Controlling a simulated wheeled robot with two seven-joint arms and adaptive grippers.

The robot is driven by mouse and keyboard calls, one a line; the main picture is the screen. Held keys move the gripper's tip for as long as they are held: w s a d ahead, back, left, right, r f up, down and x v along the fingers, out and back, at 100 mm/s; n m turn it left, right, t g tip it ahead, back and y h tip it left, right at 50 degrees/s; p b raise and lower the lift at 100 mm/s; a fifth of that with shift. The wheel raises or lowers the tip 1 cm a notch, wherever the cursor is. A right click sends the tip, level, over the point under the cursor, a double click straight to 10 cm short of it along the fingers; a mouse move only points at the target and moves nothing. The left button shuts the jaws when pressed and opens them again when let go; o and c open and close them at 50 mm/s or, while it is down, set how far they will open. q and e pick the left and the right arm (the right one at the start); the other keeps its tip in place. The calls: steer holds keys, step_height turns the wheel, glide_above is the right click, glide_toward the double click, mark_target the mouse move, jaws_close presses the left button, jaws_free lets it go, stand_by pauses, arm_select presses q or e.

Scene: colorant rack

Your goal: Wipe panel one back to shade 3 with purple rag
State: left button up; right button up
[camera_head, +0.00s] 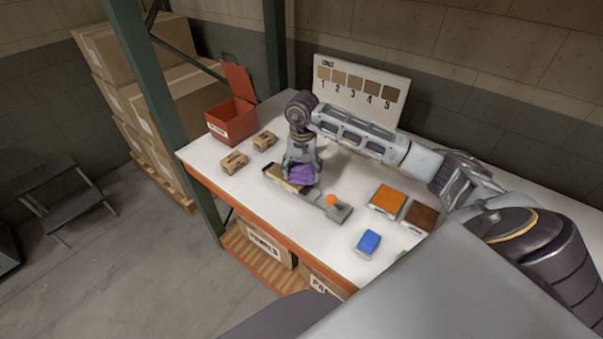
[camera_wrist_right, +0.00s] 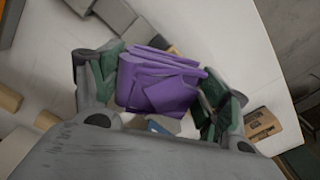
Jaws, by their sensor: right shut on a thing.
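The purple rag (camera_head: 301,174) is held between the fingers of my right gripper (camera_head: 302,165) over a panel (camera_head: 272,170) on the table. In the right wrist view the rag (camera_wrist_right: 160,82) is bunched between both fingers and fills the gap. The panel is mostly hidden by the rag and gripper, so its shade and any contact cannot be made out. The shade chart (camera_head: 360,90) with swatches numbered 1 to 5 stands upright behind my right arm. My left gripper does not show.
On the white table (camera_head: 225,188) are a red open box (camera_head: 232,120), two small tan blocks (camera_head: 234,162), an orange-knobbed tool (camera_head: 331,201), an orange pad (camera_head: 387,199), a brown pad (camera_head: 420,216) and a blue sponge (camera_head: 368,242). A green post (camera_head: 165,110) rises at the left edge.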

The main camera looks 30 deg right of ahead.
steer(key=shift+r+p, duration=0.9)
steer(key=shift+r, duration=1.45)
